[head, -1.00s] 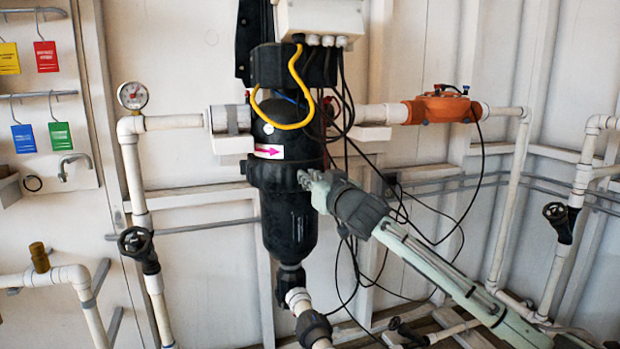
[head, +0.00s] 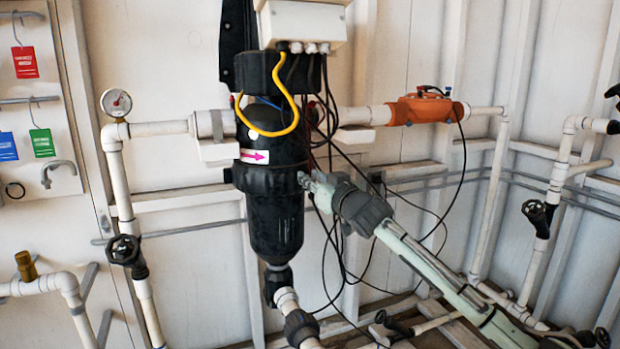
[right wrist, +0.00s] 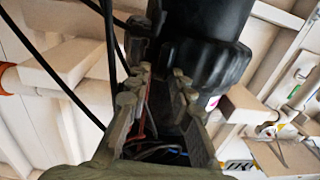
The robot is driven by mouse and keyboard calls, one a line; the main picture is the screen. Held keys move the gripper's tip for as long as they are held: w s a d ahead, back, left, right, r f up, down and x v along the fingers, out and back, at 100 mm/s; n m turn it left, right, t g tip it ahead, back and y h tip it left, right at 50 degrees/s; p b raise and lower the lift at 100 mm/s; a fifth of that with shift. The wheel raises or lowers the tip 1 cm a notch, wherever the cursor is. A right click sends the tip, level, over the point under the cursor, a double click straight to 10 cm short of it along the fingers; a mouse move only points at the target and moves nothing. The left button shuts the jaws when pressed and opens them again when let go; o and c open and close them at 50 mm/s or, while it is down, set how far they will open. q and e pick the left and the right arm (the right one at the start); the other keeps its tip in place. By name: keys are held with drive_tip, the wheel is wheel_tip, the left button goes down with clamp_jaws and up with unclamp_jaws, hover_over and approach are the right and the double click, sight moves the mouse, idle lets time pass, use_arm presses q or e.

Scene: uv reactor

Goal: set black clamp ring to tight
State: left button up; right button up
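The black clamp ring (head: 262,181) is a thick band around the upright black reactor housing (head: 275,225), just below the pink arrow label. In the right wrist view the ring (right wrist: 212,65) is a ribbed dark band beyond the fingers, at upper right. A dark lug-like block (right wrist: 139,38) juts out beside it; I cannot tell its setting. My right gripper (head: 303,180) is at the right side of the ring, overlapping its edge in the head view. In the wrist view its fingers (right wrist: 160,80) stand apart with nothing clearly between them. Contact with the ring cannot be told. My left gripper is not in view.
Black cables (head: 335,240) hang close behind my right gripper. An orange fitting (head: 426,110) sits on the white pipe at right. A pressure gauge (head: 116,103) and black handwheel (head: 124,250) are at left. A yellow cable (head: 270,132) loops above the ring.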

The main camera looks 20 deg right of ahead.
drive_tip(key=shift+o, duration=1.2)
drive_tip(key=shift+w+d+r, duration=0.1)
drive_tip(key=shift+d, duration=0.35)
drive_tip(key=shift+a, duration=0.2)
drive_tip(key=shift+s+a, duration=0.1)
drive_tip(key=shift+s, duration=0.15)
drive_tip(key=s+d, duration=0.1)
drive_tip(key=s, duration=1)
drive_tip(key=shift+s+d, duration=0.2)
drive_tip(key=shift+s, duration=0.05)
drive_tip(key=shift+f, duration=0.2)
